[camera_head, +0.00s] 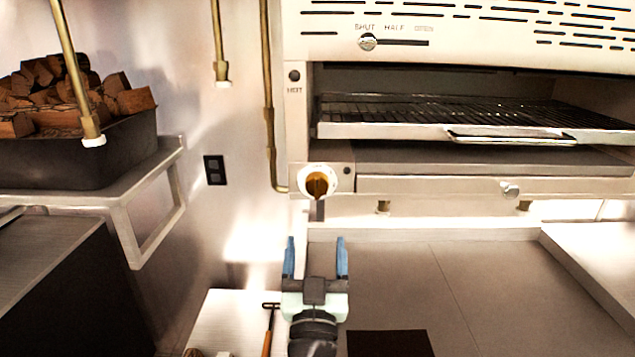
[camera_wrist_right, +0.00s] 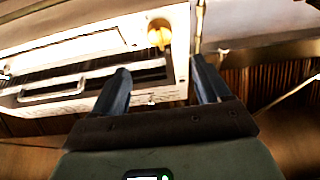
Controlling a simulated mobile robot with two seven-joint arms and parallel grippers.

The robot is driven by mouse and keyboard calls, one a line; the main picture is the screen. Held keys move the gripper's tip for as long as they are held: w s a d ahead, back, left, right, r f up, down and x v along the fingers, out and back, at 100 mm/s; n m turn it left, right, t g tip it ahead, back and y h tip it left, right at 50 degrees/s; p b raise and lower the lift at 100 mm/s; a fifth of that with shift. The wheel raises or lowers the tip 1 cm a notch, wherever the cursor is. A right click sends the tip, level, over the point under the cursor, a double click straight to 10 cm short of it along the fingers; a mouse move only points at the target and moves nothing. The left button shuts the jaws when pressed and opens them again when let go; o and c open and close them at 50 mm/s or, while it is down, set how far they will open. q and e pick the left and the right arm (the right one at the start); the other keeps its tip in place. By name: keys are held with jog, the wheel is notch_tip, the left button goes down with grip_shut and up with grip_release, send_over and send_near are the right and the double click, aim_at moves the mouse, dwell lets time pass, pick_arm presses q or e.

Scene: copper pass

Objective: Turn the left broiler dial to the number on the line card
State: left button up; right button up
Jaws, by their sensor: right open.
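The left broiler dial (camera_head: 317,183) is a brass-coloured knob on a pale round plate at the broiler's lower left corner. It also shows in the right wrist view (camera_wrist_right: 160,36), beyond the fingers. The number it points to is too small to read. My right gripper (camera_head: 316,258) is open and empty, below the dial and apart from it, its blue fingers pointing up toward the broiler (camera_head: 450,186). In the right wrist view the open fingers (camera_wrist_right: 160,82) have nothing between them. No line card can be made out. My left gripper is not in view.
A wire rack (camera_head: 480,112) with a front handle sits in the broiler. A slider (camera_head: 368,42) marked SHUT and HALF is above. A dark tub (camera_head: 75,155) of wood chunks stands on a shelf at left. Brass pipes (camera_head: 268,100) run down left of the broiler.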

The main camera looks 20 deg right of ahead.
aim_at(317, 191)
jog(key=p+x, duration=0.4)
jog(key=x, duration=0.9)
jog(key=shift+r+p, duration=0.15)
jog(key=shift+p, duration=0.15)
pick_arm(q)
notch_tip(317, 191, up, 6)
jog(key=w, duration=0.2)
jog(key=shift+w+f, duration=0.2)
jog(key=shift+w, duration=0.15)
pick_arm(e)
jog(key=shift+s, duration=0.15)
jog(key=shift+c, duration=0.2)
jog(key=c, duration=1)
